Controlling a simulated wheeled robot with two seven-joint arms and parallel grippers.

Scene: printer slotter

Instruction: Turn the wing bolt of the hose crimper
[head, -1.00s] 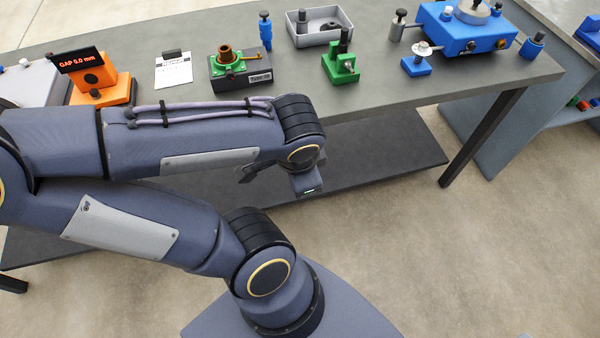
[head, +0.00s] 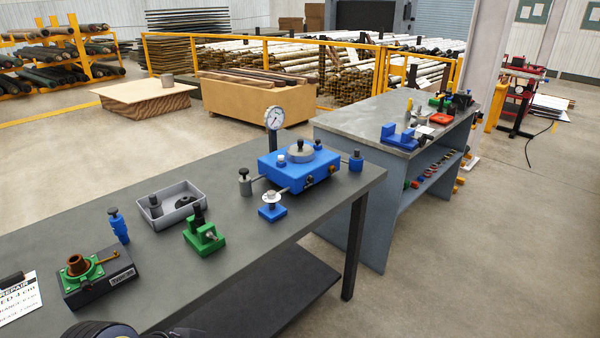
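I cannot tell for certain which thing is the hose crimper, and I make out no wing bolt. A red machine (head: 516,86) stands far back on the right, beyond the second bench, with a dark hose or cable on the floor beside it. It is too small to show details. Only a dark part of my own arm shows at the bottom left edge. Neither of my grippers is in view.
The near grey bench (head: 340,180) holds a blue gauge unit (head: 298,170), a green fixture (head: 203,237), a grey tray (head: 170,205) and a black-and-green fixture (head: 97,277). A second bench (head: 350,117) stands behind it. Open concrete floor (head: 480,255) lies at right.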

